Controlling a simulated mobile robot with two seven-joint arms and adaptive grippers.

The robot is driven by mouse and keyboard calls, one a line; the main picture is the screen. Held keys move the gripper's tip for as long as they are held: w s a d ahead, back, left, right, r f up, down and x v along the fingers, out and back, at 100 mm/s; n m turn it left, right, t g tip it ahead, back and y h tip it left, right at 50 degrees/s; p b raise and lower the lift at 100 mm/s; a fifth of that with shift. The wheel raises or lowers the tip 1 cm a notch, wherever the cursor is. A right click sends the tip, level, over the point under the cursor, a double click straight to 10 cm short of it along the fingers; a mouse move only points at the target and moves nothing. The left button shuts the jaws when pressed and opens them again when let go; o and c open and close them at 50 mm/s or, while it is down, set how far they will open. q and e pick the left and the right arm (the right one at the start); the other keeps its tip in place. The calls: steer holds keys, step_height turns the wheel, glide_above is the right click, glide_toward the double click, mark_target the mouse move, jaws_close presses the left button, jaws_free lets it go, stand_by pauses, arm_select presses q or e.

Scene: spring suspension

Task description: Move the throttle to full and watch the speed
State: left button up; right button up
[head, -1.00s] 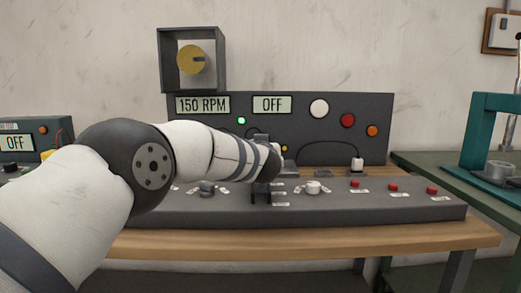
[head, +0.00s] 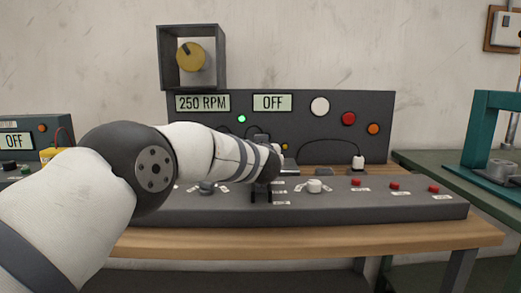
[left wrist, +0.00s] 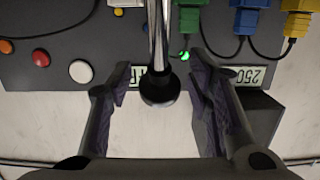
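The throttle appears to be the metal rod with a black knob (left wrist: 158,90) in the left wrist view. It stands between the two fingers of my left gripper (left wrist: 158,78), with gaps showing on both sides, so the gripper looks open around it. In the head view my left gripper (head: 262,190) is over the middle of the grey console (head: 400,209), and my arm hides most of the lever area. The speed display (head: 202,103) reads 250 RPM. It also shows upside down in the left wrist view (left wrist: 251,77). My right gripper is not in view.
A second display (head: 272,103) reads OFF, beside a lit green lamp (head: 241,118). A yellow disc (head: 189,56) sits in a box above. A white knob (head: 314,186) and red buttons (head: 356,182) lie right of my gripper. A teal press frame (head: 484,135) stands at far right.

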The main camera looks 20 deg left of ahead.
arm_select(q)
steer(key=v, duration=1.2)
